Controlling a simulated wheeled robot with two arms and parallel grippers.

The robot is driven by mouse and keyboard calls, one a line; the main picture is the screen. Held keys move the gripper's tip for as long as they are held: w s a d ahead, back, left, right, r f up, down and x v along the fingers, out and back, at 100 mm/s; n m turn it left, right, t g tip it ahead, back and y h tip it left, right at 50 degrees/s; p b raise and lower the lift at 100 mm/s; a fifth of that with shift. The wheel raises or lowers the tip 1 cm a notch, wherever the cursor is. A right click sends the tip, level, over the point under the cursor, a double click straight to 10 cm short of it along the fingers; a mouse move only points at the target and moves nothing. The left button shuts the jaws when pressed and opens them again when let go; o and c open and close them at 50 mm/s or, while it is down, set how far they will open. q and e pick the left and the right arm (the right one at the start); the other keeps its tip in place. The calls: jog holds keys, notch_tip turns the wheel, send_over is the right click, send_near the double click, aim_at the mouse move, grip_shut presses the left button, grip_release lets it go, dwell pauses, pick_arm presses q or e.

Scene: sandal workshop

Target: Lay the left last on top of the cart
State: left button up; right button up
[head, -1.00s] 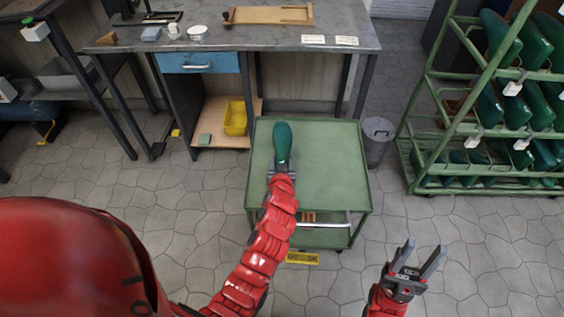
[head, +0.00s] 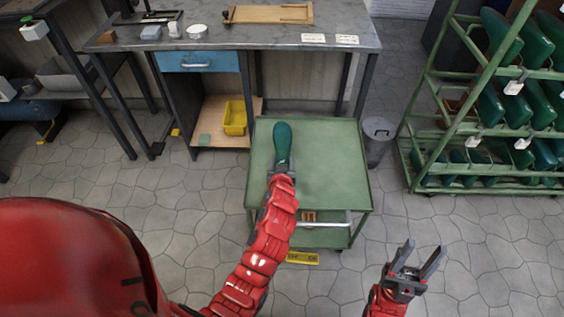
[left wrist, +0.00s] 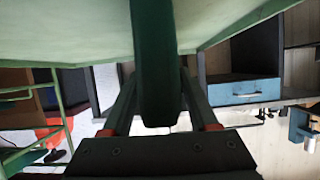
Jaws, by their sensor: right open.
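The left last (head: 283,143) is a dark green foot form over the top of the green cart (head: 330,165), toward its left side. My left gripper (head: 281,168) is shut on the near end of the last. In the left wrist view the last (left wrist: 156,60) runs between the two fingers (left wrist: 157,95), with the pale green cart top (left wrist: 75,30) close to it. I cannot tell whether the last touches the cart top. My right gripper (head: 417,262) is open and empty, low at the right, apart from the cart.
A grey workbench (head: 260,40) with a blue drawer stands behind the cart. A yellow bin (head: 235,118) sits on its lower shelf. A grey trash can (head: 378,138) stands right of the cart. A green rack (head: 450,165) of several green lasts is at the right. The cart's right half is bare.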

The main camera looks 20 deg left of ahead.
pick_arm(q)
jog(key=o, duration=0.4)
jog(key=shift+o, duration=0.2)
jog(key=shift+s, duration=0.15)
